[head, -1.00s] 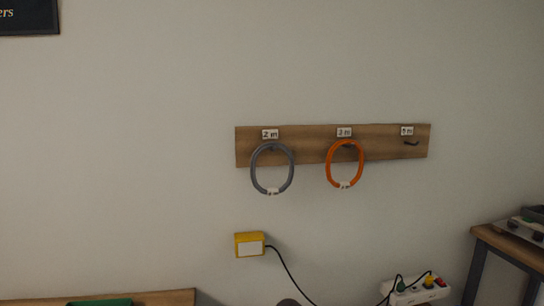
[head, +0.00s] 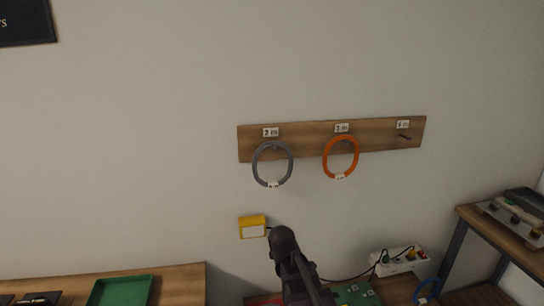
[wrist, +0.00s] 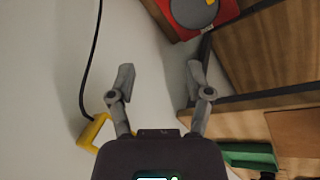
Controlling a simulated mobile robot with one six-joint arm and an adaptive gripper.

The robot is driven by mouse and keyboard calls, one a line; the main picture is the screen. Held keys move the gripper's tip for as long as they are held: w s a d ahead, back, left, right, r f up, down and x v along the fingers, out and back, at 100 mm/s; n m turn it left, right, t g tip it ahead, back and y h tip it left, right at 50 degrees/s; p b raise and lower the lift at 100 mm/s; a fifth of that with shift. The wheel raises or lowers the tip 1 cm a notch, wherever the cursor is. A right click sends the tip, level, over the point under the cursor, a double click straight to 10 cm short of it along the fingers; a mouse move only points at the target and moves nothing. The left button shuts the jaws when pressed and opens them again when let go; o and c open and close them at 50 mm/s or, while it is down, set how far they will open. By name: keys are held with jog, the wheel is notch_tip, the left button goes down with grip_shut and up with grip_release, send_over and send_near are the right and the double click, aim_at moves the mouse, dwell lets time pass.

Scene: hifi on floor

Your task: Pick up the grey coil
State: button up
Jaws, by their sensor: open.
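The grey coil (head: 258,170) hangs from a hook under a "2 m" label at the left end of a wooden wall board (head: 305,143). It carries a white tag at its lower edge. My gripper (wrist: 161,70) is open with nothing between its fingers in the wrist view. The coil does not show in the wrist view. In the head view my dark arm rises from the bottom edge, below the coil and close to the yellow box; I cannot make out the fingers there.
An orange coil (head: 326,162) hangs right of the grey one; the right hook (head: 404,137) is bare. A yellow box (head: 252,228) with a black cord sits below. A power strip (head: 398,262), a blue coil (head: 426,291) and a green tray (head: 120,292) are lower down.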

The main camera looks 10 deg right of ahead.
aim_at(281, 179)
jog(key=w+r+n+t+p, duration=0.1)
jog(key=w+r+n+p, duration=0.2)
jog(key=r+p, duration=0.7)
jog(key=w+r+n+t+p, duration=0.1)
jog(key=w+r+n+p, duration=0.2)
jog(key=r+p, duration=0.7)
jog(key=w+r+n+t+h+p, duration=0.1)
jog(key=w+r+n+p, duration=0.2)
jog(key=r+p, duration=0.7)
jog(key=shift+w+a+r+n, duration=0.35)
jog(key=shift+w+r, duration=0.2)
jog(key=shift+r, duration=1.55)
jog(key=shift+d+f, duration=0.1)
jog(key=shift+f, duration=0.05)
jog(key=b+x, duration=0.6)
jog(key=x, duration=0.2)
jog(key=shift+w+f+b, duration=0.15)
jog(key=shift+w+b, duration=0.05)
jog(key=shift+b, duration=0.2)
jog(key=shift+b+x, duration=2.2)
jog(key=shift+x, duration=0.4)
grip_shut()
